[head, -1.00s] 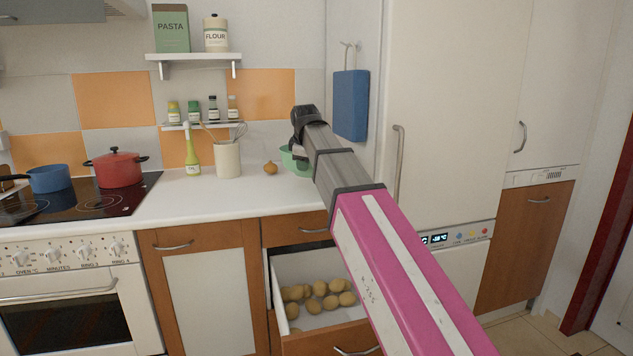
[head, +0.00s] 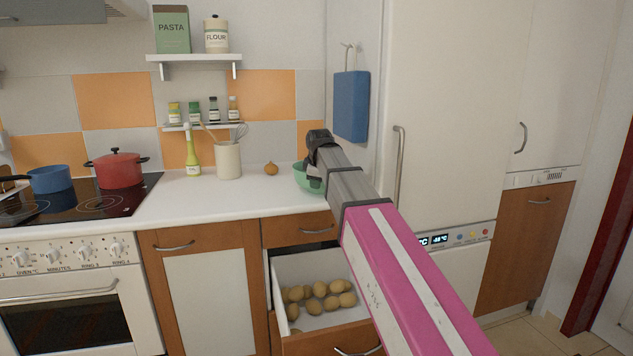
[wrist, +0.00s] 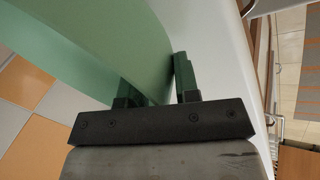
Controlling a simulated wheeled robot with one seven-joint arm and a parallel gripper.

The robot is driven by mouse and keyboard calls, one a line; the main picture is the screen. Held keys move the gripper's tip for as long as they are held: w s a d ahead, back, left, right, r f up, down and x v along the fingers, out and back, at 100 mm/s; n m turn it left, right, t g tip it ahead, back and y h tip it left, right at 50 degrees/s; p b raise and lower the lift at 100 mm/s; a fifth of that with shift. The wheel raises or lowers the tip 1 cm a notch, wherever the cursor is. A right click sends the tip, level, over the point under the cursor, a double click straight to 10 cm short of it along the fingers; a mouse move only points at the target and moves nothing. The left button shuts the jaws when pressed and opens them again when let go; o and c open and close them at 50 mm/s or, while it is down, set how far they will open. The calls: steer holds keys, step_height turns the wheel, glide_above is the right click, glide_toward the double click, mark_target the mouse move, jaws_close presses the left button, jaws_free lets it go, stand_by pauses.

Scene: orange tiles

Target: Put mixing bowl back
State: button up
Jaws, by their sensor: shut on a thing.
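The green mixing bowl (head: 302,178) is at the right end of the white counter in the head view, partly hidden behind my arm. My gripper (head: 316,182) is at the bowl's near right side, mostly hidden by my own wrist. In the wrist view the bowl (wrist: 75,45) fills the upper left, and my gripper (wrist: 165,85) is shut on its wall, one finger on each side. I cannot tell whether the bowl's base touches the counter.
An open drawer (head: 282,284) holding several potatoes (head: 320,290) juts out below the counter. An onion (head: 271,168) and a utensil crock (head: 228,160) stand left of the bowl. A tall white fridge (head: 450,100) stands close on the right. The counter's front middle is clear.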

steer(key=shift+f, duration=0.1)
steer(key=o, duration=1)
steer(key=v, duration=1.2)
